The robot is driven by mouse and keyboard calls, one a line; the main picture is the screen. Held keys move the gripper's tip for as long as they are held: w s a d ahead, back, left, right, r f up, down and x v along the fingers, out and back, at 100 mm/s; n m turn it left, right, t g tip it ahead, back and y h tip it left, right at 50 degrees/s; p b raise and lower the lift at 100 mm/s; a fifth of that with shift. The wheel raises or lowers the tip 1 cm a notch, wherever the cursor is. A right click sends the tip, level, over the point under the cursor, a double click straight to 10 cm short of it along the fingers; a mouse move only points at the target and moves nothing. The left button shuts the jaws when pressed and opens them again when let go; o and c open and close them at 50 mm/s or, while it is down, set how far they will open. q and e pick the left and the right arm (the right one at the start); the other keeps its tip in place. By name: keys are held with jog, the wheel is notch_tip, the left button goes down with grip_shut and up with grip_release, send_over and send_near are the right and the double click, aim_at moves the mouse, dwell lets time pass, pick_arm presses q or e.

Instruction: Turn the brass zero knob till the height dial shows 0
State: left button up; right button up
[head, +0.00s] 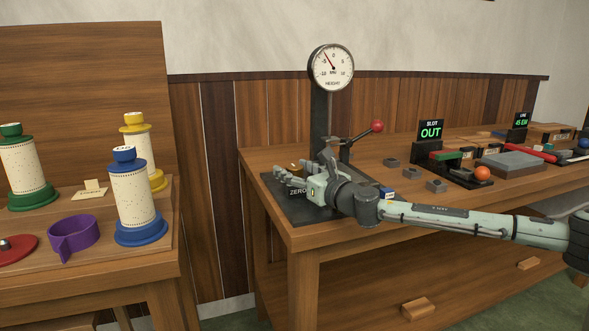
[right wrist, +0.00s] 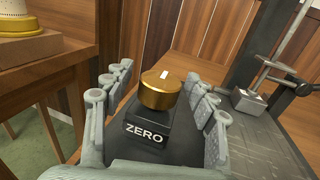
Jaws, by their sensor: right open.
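The brass zero knob (right wrist: 160,90) sits on a black block marked ZERO (right wrist: 146,134), with a white mark on its top. My right gripper (right wrist: 158,88) is open, with one finger on each side of the knob and a gap on both sides. In the head view my right gripper (head: 290,174) is over the dark base plate and hides most of the knob. The height dial (head: 331,68) is a round white gauge on a dark post. Its red needle points up and to the left, short of the 0 at the top. My left gripper is not in view.
A lever with a red ball (head: 377,126) stands beside the post. Grey blocks (head: 391,162) and a SLOT sign reading OUT (head: 430,130) are to the right. Spools, including a blue one (head: 134,195), stand on a separate left table.

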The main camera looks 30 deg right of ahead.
jog(key=c, duration=1.2)
jog(key=shift+a+h, duration=0.1)
jog(key=shift+h, duration=0.3)
jog(key=m+h, duration=0.3)
jog(key=shift+a+h, duration=0.1)
jog(key=shift+h, duration=0.2)
jog(key=m+g+h, duration=0.2)
jog(key=h, duration=0.1)
jog(key=m+g+h, duration=0.2)
jog(key=m+h, duration=0.1)
jog(key=h, duration=0.1)
jog(key=shift+f+h, duration=0.1)
jog(key=shift+h, duration=0.2)
jog(key=m+g+h, duration=0.2)
jog(key=m+g, duration=0.1)
jog(key=m+g+h, duration=0.2)
jog(key=g+h, duration=0.1)
jog(key=g, duration=0.1)
jog(key=shift+m, duration=0.4)
jog(key=shift+o, duration=0.2)
jog(key=shift+m+g+h, duration=0.35)
jog(key=shift+m+g, duration=0.6)
jog(key=shift+g, duration=0.55)
jog(key=shift+m+g+h, duration=0.35)
jog(key=shift+m+g, duration=0.6)
jog(key=shift+g, duration=0.55)
jog(key=shift+d+g, duration=0.2)
jog(key=shift+g, duration=0.1)
